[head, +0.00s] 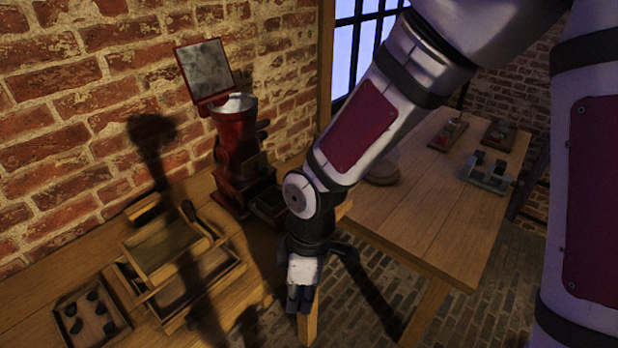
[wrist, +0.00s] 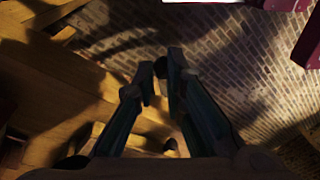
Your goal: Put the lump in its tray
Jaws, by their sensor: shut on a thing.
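My gripper (head: 300,300) hangs below my arm, near the table edges and over the brick floor. In the wrist view my gripper (wrist: 155,85) is shut on a small dark lump (wrist: 160,68) near its fingertips; the fingers hide part of it. In the head view the lump cannot be made out. A small wooden tray (head: 118,308) with several dark lumps in it lies on the left bench at the lower left, well apart from my gripper.
A wooden sieve-like frame (head: 165,248) sits over a box on the left bench (head: 40,268). A red machine (head: 232,140) with a hopper stands behind it. The right table (head: 425,200) holds small trays (head: 448,136) and a grey rack (head: 485,178); its middle is clear.

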